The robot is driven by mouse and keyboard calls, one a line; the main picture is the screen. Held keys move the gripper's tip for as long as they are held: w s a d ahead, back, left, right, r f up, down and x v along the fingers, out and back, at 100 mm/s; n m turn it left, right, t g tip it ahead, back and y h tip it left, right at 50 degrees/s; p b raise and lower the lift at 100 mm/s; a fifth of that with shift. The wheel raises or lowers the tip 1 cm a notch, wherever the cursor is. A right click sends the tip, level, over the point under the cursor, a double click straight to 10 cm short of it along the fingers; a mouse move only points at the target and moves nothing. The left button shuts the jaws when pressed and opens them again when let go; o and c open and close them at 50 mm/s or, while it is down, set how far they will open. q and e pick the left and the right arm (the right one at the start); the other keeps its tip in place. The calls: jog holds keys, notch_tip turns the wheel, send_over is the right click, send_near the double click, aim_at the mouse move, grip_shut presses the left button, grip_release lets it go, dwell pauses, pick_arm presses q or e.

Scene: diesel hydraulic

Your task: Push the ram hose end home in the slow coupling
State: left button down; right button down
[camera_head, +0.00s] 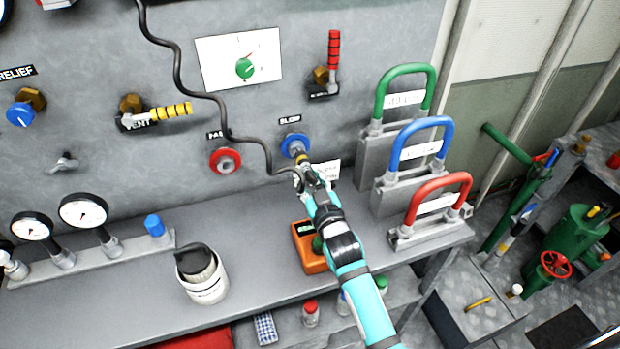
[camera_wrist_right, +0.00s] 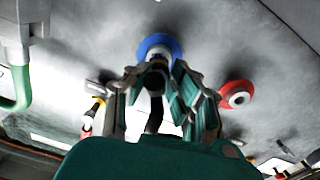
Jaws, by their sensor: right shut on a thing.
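The slow coupling (camera_head: 290,141) is a blue ring on the grey panel under a label reading SLOW. The wrist view looks at it upside down, and the blue ring (camera_wrist_right: 153,42) is at the top middle there. My right gripper (camera_head: 302,168) is shut on the ram hose end (camera_head: 301,155), just in front of the blue ring. In the wrist view the dark hose end (camera_wrist_right: 155,80) sits between the fingers, lined up with the ring. Its tip appears to be at the coupling's mouth; how deep it sits I cannot tell. My left gripper is not in view.
The black hose (camera_head: 206,95) hangs down the panel to the hose end. The red coupling (camera_head: 225,161) is just left. An orange meter (camera_head: 309,246) lies under my right arm. Green, blue and red-handled blocks (camera_head: 440,205) stand close on the right. A white pot (camera_head: 205,281) stands left.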

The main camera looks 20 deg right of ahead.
jog(key=shift+w, duration=0.2)
jog(key=c, duration=1.1)
grip_release()
jog(key=shift+o, duration=0.2)
jog(key=shift+s, duration=0.1)
jog(key=s, duration=1.2)
jog(key=shift+d, duration=0.1)
